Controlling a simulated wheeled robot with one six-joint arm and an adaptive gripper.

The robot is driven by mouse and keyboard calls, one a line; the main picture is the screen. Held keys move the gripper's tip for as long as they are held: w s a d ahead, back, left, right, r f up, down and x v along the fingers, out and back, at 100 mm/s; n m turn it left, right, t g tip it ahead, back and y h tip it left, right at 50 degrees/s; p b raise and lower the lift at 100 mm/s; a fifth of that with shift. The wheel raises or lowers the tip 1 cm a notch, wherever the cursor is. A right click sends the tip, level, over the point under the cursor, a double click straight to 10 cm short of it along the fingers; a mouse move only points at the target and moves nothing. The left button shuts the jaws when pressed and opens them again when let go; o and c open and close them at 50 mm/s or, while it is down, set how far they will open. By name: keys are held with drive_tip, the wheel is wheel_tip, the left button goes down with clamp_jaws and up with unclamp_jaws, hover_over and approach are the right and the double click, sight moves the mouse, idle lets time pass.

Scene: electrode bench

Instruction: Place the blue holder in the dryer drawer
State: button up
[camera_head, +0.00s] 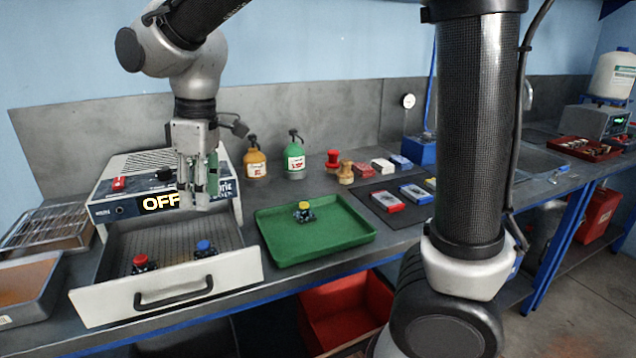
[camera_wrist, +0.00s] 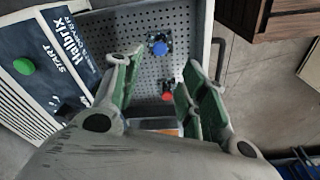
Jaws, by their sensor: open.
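The blue holder (camera_head: 204,249), a small dark piece with a blue knob, stands on the perforated floor of the open dryer drawer (camera_head: 215,281), near its front right. It also shows in the wrist view (camera_wrist: 158,46). A red-knobbed holder (camera_head: 141,263) stands in the drawer to its left and shows in the wrist view (camera_wrist: 167,95). A yellow-knobbed holder (camera_head: 304,212) stands on the green tray (camera_head: 330,242). My gripper (camera_head: 200,188) points down above the drawer, open and empty, apart from both holders. The fingers show spread in the wrist view (camera_wrist: 163,65).
The dryer (camera_head: 110,212) behind the drawer has a display reading OFF. A metal tray (camera_head: 30,285) stands left of the drawer. Orange (camera_head: 254,160) and green (camera_head: 294,157) bottles stand behind the green tray. A black mat (camera_head: 400,215) with small boxes lies to the right.

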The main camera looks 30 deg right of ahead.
drive_tip(key=s+d+r+m+t, duration=0.1)
drive_tip(key=d+r+m, duration=0.25)
drive_tip(key=d, duration=0.95)
drive_tip(key=s+d+f+m+t+h, duration=0.1)
drive_tip(key=s+d+m+t, duration=0.1)
drive_tip(key=s+d+m, duration=0.7)
drive_tip(key=s+d, duration=0.5)
drive_tip(key=d, duration=0.4)
drive_tip(key=shift+s+d+f+t, duration=0.15)
drive_tip(key=shift+d+f+t, duration=0.05)
drive_tip(key=shift+d+t, duration=0.1)
